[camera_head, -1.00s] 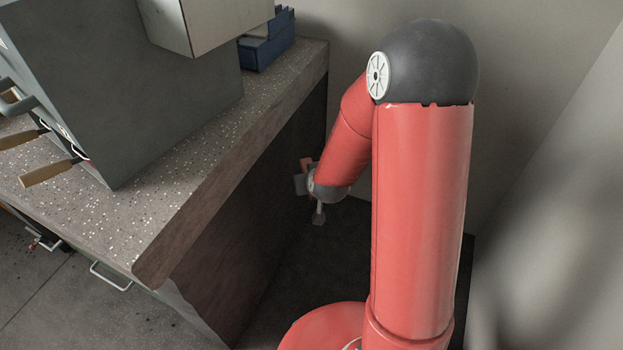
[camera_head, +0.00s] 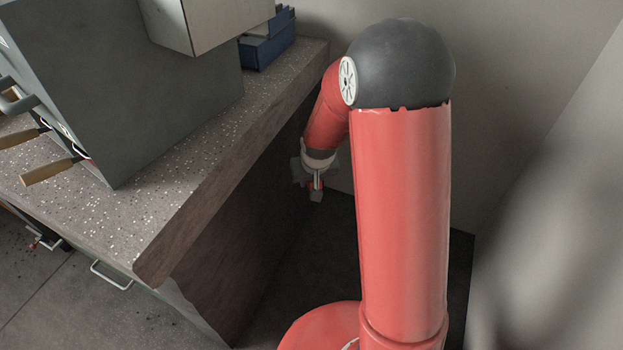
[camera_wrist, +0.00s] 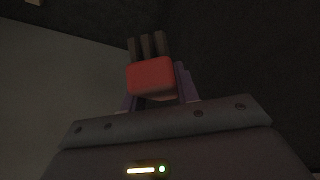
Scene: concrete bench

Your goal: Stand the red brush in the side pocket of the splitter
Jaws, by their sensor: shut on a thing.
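My gripper (camera_wrist: 157,90) is shut on a red block-like thing with several dark prongs or strips beyond it, which I take to be the red brush (camera_wrist: 152,76). In the head view my gripper (camera_head: 311,180) is small and hangs low beside the bench's dark side, below the bench top. A little red shows there between pale parts, too small to make out. No side pocket is visible, and I cannot tell which thing is the splitter.
The speckled bench top (camera_head: 215,150) has a thick edge facing my arm. Wooden-handled tools (camera_head: 50,172) stick out at left. A plain wall is close at right.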

